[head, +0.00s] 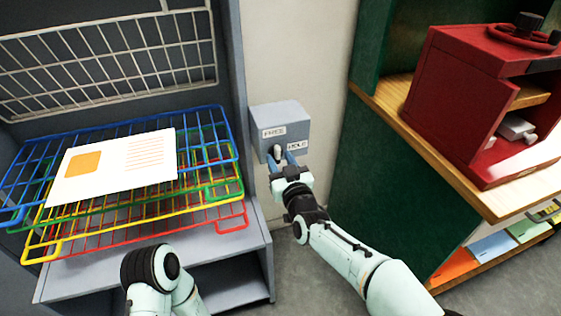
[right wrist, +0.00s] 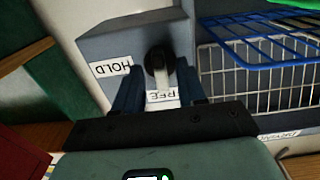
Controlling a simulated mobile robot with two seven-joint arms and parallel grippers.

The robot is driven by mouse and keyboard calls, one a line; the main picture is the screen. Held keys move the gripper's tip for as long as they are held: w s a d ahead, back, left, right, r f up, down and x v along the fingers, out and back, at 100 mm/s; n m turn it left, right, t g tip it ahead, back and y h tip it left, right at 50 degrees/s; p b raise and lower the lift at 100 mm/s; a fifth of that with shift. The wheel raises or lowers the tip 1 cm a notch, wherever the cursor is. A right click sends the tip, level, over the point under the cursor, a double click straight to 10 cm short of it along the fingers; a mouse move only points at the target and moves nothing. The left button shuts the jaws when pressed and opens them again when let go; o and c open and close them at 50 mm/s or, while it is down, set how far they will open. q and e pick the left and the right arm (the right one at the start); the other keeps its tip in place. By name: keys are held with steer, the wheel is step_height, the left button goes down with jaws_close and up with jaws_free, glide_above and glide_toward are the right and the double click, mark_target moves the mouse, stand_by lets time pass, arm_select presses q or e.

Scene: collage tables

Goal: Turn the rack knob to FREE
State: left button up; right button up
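The knob box (head: 296,117) is grey-blue and fixed at the wall, with a FREE label (head: 273,132) and a HOLD label (head: 298,145) on it. The dark rack knob (head: 277,153) has a pale part; which label it points to I cannot tell. My right gripper (head: 284,163) is at the box front. In the right wrist view its blue fingers (right wrist: 158,88) stand apart on both sides of the knob (right wrist: 159,62), with gaps visible. There the FREE label (right wrist: 163,96) is partly hidden. My left gripper is out of view.
Left of the box stands a drying rack with blue (head: 223,118), green, yellow and red wire shelves; a white sheet (head: 115,165) lies on top. At right are a wooden-topped green cabinet (head: 385,165) and a red box (head: 450,95).

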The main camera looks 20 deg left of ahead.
steer(key=shift+s, duration=0.1)
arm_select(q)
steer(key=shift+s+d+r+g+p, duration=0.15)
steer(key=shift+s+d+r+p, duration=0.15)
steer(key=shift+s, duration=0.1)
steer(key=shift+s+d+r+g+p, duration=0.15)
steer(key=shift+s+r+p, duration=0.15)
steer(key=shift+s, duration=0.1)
arm_select(e)
steer(key=v, duration=1.3)
steer(key=shift+d, duration=0.15)
